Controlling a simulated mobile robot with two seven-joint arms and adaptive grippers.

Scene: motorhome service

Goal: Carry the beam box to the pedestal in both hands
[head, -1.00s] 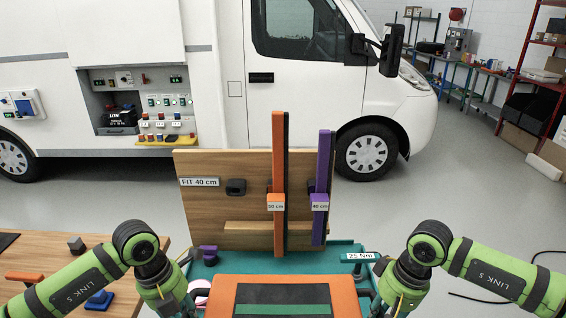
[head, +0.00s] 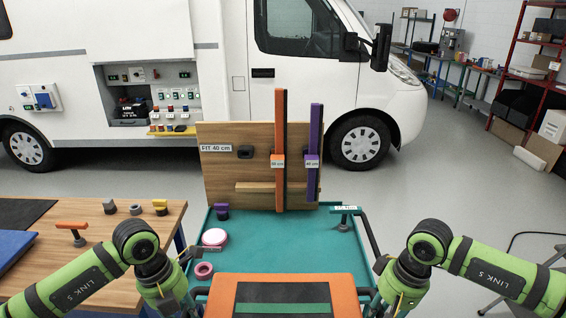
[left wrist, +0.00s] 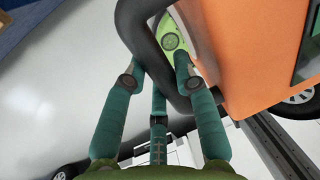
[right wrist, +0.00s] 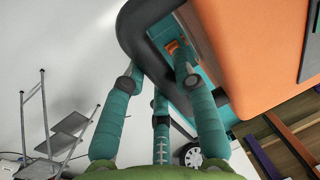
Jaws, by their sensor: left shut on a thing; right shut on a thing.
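The beam box (head: 222,296) is orange with a dark panel and a green stripe on top. It is at the bottom middle of the head view, between my two grippers, and its lower part is cut off. My left gripper (head: 176,302) is shut on a dark curved handle (left wrist: 143,38) at the box's left side. My right gripper (head: 391,300) is shut on the matching handle (right wrist: 134,40) at its right side. The box looks about level. I cannot make out the pedestal in any view.
A teal trolley (head: 270,238) with an upright wooden board (head: 228,172) stands just ahead, partly hidden by the box. A wooden bench (head: 100,262) with small tools is at left. A white van (head: 215,60) stands behind. A folding step (right wrist: 70,125) is at right; grey floor (head: 450,190) lies open beyond.

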